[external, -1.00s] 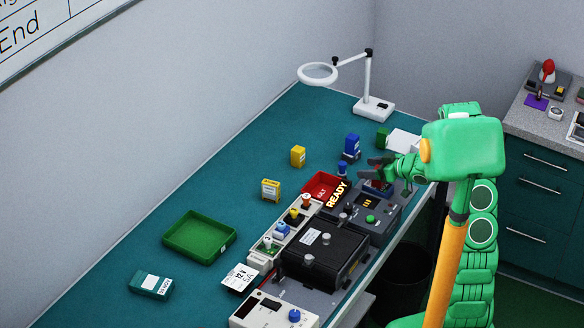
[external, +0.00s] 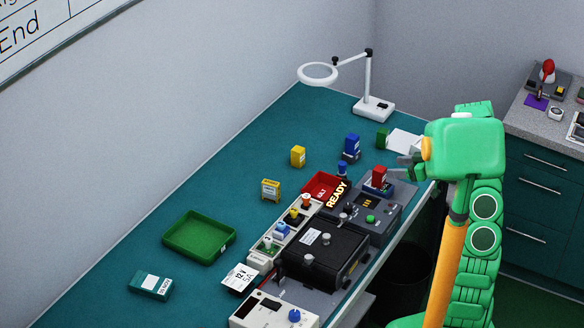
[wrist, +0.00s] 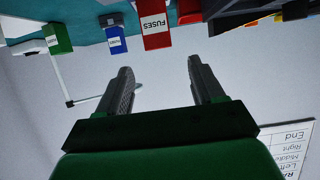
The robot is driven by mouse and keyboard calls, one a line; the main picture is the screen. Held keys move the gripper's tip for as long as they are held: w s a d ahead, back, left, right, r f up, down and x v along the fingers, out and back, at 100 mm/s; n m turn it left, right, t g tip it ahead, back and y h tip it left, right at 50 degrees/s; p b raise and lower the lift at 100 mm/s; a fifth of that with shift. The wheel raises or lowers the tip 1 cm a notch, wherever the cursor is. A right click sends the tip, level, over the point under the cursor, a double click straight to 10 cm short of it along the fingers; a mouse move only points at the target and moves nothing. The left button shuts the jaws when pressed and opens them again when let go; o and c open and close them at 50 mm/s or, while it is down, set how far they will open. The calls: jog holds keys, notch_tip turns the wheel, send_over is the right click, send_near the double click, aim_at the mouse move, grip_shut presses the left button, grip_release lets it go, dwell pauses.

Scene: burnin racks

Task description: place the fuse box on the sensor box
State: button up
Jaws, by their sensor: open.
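The fuse box is a red box (external: 379,175) with a white label, upright at the far end of the grey test unit. In the wrist view the red box (wrist: 154,38) reads FUSES, ahead of the fingertips and clear of them. My gripper (external: 404,161) is open and empty, to the right of the red box and apart from it. Its two spread fingers (wrist: 160,78) show in the wrist view. I cannot tell which box is the sensor box; the small labels are not readable. What lies directly under the red box is unclear.
Blue (external: 352,143), green (external: 382,138) and yellow boxes (external: 298,156) stand nearby. A magnifier lamp (external: 374,108) stands behind. A red tray (external: 316,182) and READY sign (external: 338,195) lie left of the unit. A green tray (external: 200,236) and teal box (external: 150,286) are farther left.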

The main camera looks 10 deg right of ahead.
jog(key=shift+s+d+r, duration=0.25)
jog(key=shift+s+d, duration=0.1)
jog(key=shift+s, duration=0.05)
